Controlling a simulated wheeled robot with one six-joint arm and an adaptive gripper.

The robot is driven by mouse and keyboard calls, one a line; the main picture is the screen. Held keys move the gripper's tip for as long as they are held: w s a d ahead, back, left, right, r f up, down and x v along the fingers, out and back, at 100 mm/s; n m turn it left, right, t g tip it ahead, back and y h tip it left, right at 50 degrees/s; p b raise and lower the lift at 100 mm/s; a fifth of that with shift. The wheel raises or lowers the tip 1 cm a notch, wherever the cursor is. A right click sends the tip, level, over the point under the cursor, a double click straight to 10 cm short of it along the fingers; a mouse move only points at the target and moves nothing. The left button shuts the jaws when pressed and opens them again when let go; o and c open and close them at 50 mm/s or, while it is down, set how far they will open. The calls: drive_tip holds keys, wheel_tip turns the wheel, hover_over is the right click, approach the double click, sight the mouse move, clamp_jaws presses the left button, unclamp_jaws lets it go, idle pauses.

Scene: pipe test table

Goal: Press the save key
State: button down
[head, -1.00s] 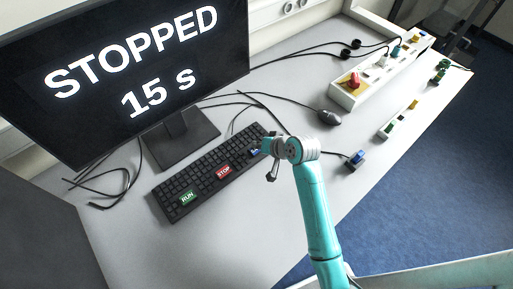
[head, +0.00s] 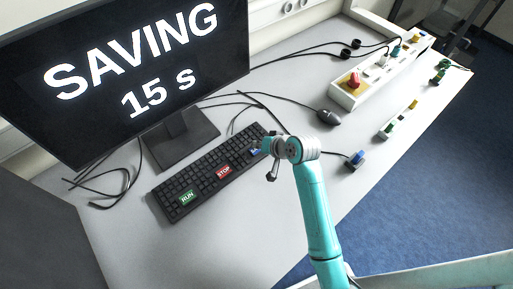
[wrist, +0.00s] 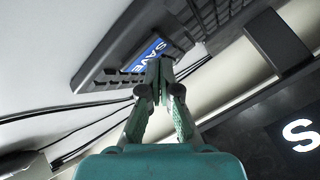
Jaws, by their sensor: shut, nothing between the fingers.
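The keyboard (head: 207,177) lies on the table with a green RUN key (head: 187,198), a red STOP key (head: 223,172) and a blue save key (head: 254,152), which is partly hidden by my arm in the head view. In the wrist view the save key (wrist: 150,55) shows its label, and my gripper (wrist: 160,68) is shut and empty with its tips at the key's edge. Whether the tips touch the key, I cannot tell. The monitor (head: 130,75) reads "SAVING 15 s".
A white box with a red knob (head: 354,80) and a blue connector piece (head: 356,159) are farther right. Black cables cross the table behind. The table front below the keyboard is clear.

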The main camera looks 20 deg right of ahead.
drive_tip(key=shift+r, duration=0.5)
drive_tip(key=shift+r, duration=2.5)
